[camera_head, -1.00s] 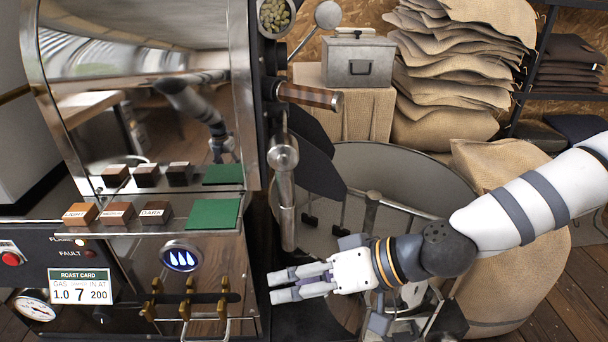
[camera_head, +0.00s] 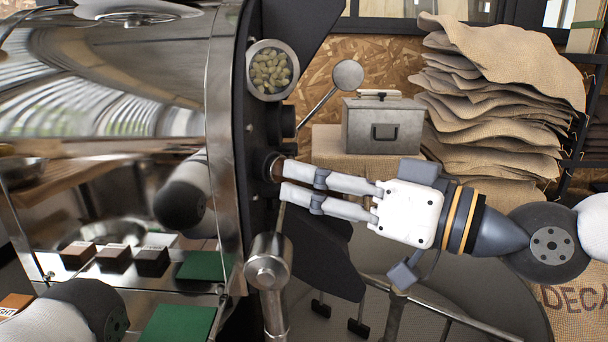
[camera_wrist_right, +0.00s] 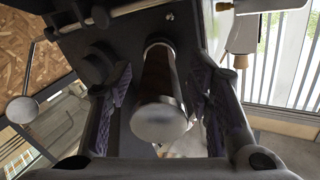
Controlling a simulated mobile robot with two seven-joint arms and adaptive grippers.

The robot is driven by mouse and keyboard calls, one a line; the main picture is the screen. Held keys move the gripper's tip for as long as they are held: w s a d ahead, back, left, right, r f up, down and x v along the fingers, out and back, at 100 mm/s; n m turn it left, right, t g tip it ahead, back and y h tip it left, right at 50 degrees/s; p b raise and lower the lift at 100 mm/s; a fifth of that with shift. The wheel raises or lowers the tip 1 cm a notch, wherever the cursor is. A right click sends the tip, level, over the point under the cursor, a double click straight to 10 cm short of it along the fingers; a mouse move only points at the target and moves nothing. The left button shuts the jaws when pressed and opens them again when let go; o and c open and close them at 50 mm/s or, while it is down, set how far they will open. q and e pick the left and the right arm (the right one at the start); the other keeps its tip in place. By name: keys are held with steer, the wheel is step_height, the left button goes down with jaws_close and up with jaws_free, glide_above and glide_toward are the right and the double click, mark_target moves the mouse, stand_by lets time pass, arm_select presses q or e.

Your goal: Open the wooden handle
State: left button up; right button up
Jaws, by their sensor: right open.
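The wooden handle (camera_wrist_right: 158,85) is a dark brown cylinder with metal ends, sticking out of the roaster's dark front plate. In the right wrist view it points at the camera and lies between the two fingers. My right gripper (camera_head: 288,180) is open, with one finger on each side of the handle and a visible gap at each side in the wrist view (camera_wrist_right: 160,95). In the head view the fingers hide most of the handle; only a brown bit (camera_head: 274,168) shows at the plate. My left gripper is out of view.
A round window with green beans (camera_head: 271,70) sits above the handle, and a metal lever (camera_head: 268,268) hangs below. A grey metal box (camera_head: 383,125) and stacked burlap sacks (camera_head: 490,110) stand behind.

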steer(key=shift+x, duration=1.35)
jaws_close()
